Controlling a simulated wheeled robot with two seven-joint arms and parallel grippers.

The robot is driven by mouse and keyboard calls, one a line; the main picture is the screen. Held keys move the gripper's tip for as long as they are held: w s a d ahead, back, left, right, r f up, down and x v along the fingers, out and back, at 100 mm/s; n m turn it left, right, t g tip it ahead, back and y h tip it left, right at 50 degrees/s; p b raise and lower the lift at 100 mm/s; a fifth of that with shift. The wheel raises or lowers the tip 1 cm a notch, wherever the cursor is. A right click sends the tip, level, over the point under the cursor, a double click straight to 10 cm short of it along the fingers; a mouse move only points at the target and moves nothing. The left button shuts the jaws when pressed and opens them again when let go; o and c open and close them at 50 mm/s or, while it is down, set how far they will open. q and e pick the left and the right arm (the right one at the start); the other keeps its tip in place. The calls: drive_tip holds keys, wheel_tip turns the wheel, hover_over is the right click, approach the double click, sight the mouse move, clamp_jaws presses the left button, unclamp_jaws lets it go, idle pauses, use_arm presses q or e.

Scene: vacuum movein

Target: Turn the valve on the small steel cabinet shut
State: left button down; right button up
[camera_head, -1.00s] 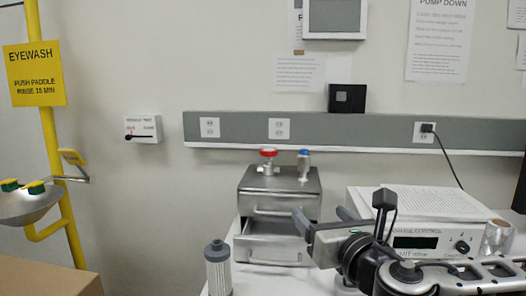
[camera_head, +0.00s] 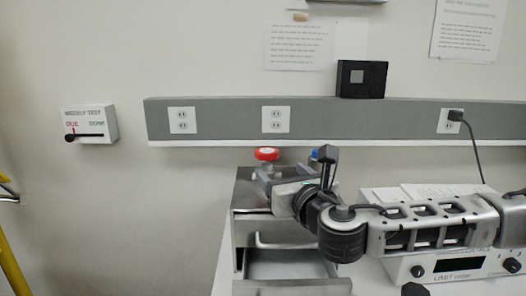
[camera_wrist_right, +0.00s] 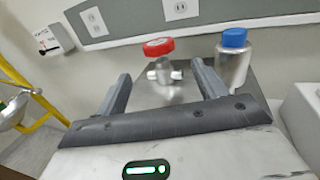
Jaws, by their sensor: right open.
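The small steel cabinet (camera_head: 246,228) stands on the white bench, with its lower drawer pulled out. On its top is the valve with a red handle (camera_head: 267,154); in the right wrist view the red handle (camera_wrist_right: 158,48) sits on a metal body with side stubs. My right gripper (camera_head: 268,181) is at the cabinet top, close to the valve. In the right wrist view its open, empty fingers (camera_wrist_right: 163,84) straddle the valve body from the near side, with gaps on both sides. The handle appears beyond and above them. My left gripper is out of view.
A blue-capped steel bottle (camera_wrist_right: 233,62) stands right of the valve, close to the right finger. The gauge control box (camera_head: 440,266) sits to the right, below my right arm. A wall rail with outlets (camera_head: 210,120) runs behind. A weekly test slider box (camera_head: 90,125) hangs left.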

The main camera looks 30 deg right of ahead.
sight(265, 155)
drive_tip(key=w, duration=0.3)
drive_tip(key=w+d+p, duration=0.1)
drive_tip(key=w, duration=0.7)
drive_tip(key=shift+w+d+p, duration=0.15)
drive_tip(key=shift+d+p, duration=0.05)
drive_tip(key=shift+p, duration=0.15)
drive_tip(key=shift+f, duration=0.1)
drive_tip(key=c, duration=1)
